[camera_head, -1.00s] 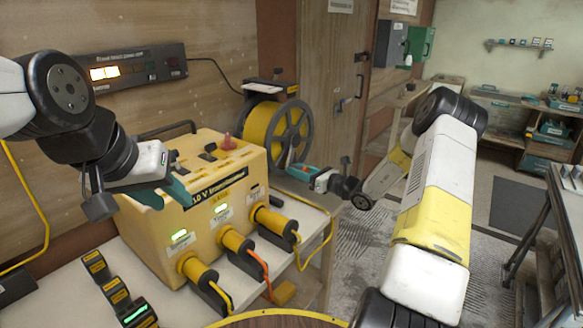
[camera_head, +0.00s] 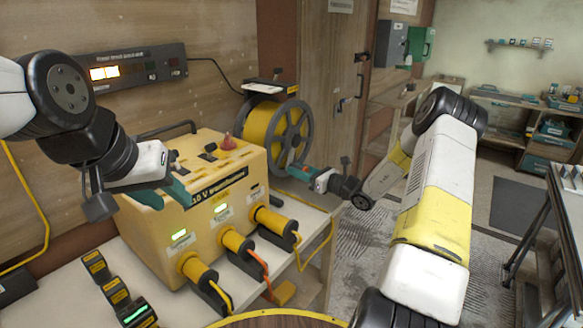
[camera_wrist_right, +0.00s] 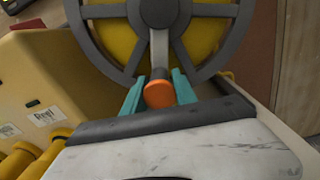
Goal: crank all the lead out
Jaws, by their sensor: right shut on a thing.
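The cable reel (camera_head: 289,138) has a yellow drum and a grey spoked wheel. It stands at the back right of the bench and fills the top of the right wrist view (camera_wrist_right: 220,62). Its crank handle has an orange grip (camera_wrist_right: 159,94), and the crank arm points up toward the hub in that view. My right gripper (camera_head: 303,174) is at the lower part of the wheel, its teal fingers shut on the crank handle. My left gripper (camera_head: 164,194) hangs over the left part of the yellow distribution box (camera_head: 225,205), its teal fingers apart and empty.
Yellow plugs (camera_head: 237,241) with cables fill the box front. A lit display panel (camera_head: 118,70) is on the wall. Small black-and-yellow devices (camera_head: 115,288) lie on the bench at front left. A wooden door (camera_head: 333,75) stands behind the reel.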

